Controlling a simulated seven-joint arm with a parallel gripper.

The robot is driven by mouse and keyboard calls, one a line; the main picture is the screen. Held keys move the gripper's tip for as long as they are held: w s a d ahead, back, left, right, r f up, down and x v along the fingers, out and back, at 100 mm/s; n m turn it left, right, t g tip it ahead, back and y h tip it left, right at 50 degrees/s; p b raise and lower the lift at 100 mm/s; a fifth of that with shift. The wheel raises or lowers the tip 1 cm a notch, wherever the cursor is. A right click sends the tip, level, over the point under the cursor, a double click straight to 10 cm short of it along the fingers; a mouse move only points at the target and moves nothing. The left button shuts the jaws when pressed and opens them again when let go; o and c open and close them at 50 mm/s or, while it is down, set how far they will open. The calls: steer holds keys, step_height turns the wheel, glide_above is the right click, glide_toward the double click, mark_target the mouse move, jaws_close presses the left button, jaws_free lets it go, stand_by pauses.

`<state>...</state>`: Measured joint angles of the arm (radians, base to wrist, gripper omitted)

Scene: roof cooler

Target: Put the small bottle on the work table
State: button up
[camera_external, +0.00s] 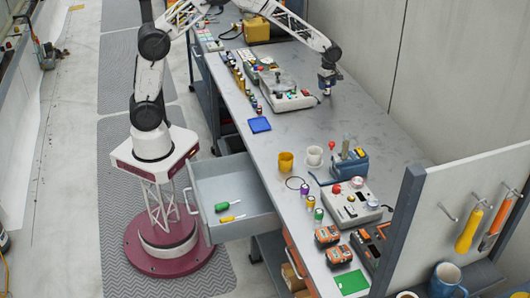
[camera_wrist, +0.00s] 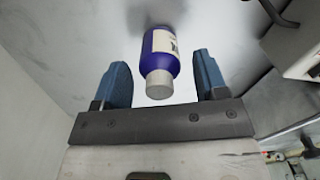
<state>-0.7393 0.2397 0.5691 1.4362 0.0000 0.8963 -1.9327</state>
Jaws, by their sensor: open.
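The small bottle (camera_wrist: 161,60) is purple-blue with a white label and a grey cap. In the wrist view it lies between the two blue fingers of my gripper (camera_wrist: 162,68), its cap towards the palm, with gaps on both sides. My gripper is open. In the external view my gripper (camera_external: 327,80) points down over the far right part of the grey work table (camera_external: 360,122). The bottle is too small and hidden there to make out, and I cannot tell whether it touches the table.
A grey device with knobs (camera_external: 287,97) stands left of my gripper. A yellow cup (camera_external: 286,161), a white cup (camera_external: 314,156) and a blue tool (camera_external: 351,163) stand nearer the front. An open drawer (camera_external: 235,230) juts out left. The table between gripper and cups is clear.

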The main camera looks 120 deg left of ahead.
step_height(320, 180, up, 11)
steer(key=shift+r, duration=0.2)
stand_by(0.4)
stand_by(0.8)
steer(key=s+d+r+m, duration=0.3)
steer(key=d+r+m, duration=0.2)
steer(key=d, duration=0.7)
steer(key=s+d+r+m+t, duration=0.1)
steer(key=s+d+r+m, duration=0.3)
steer(key=d, duration=0.9)
steer(key=s+d+r+m, duration=0.2)
steer(key=d+r+m, duration=0.35)
steer(key=d, duration=0.65)
steer(key=s+d+f+m, duration=0.2)
steer(key=s+d+m, duration=0.6)
steer(key=s+d, duration=0.3)
steer(key=s+d+f+m+t, duration=0.1)
steer(key=s+d+f+m, duration=0.1)
steer(key=s+d+m, duration=0.6)
steer(key=shift+s+d+t, duration=0.3)
steer(key=shift+s+d, duration=1.45)
steer(key=shift+s, duration=1.9)
